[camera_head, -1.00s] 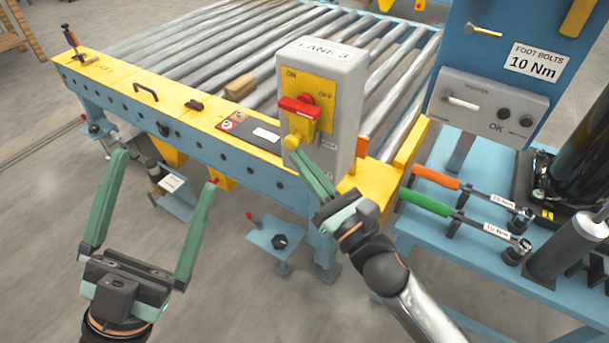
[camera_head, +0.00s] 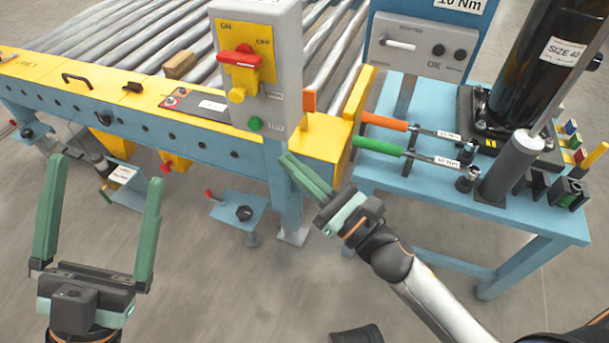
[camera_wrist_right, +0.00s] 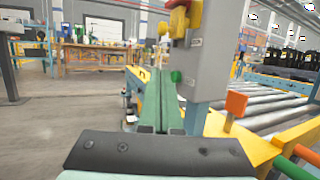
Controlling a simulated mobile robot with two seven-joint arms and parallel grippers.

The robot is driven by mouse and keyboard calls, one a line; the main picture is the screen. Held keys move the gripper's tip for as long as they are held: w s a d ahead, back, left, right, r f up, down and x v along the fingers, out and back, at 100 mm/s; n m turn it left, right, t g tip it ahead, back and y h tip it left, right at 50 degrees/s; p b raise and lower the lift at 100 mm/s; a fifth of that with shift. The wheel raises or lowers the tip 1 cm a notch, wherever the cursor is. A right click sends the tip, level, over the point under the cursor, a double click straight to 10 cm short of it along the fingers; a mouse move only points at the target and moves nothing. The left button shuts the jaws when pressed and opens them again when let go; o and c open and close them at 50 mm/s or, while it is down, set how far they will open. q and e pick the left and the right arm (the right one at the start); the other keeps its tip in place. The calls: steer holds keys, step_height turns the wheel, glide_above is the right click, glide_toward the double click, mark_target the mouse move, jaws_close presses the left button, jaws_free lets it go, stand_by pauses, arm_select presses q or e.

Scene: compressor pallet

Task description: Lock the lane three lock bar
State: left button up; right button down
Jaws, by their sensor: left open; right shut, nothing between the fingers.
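The grey lane 3 switch box (camera_head: 285,60) stands at the right end of the roller conveyor. Its yellow plate carries a red handle (camera_head: 240,57), lying roughly level, and a round yellow knob (camera_head: 237,94) below. A green button (camera_head: 255,123) is near the box's bottom. I cannot tell which part is the lock bar. My right gripper (camera_head: 285,160) is shut and empty, its tips below the box and apart from it in the head view. My left gripper (camera_head: 107,170) is open and empty over the floor.
A blue table (camera_head: 420,190) at the right holds orange (camera_head: 385,122) and green (camera_head: 377,146) torque wrenches and a black cylinder (camera_head: 540,65). An orange flag (camera_head: 309,101) stands beside the box. A wooden block (camera_head: 180,64) lies on the conveyor. Floor before the conveyor is mostly open.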

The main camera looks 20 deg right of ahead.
steer(key=shift+v, duration=1.1)
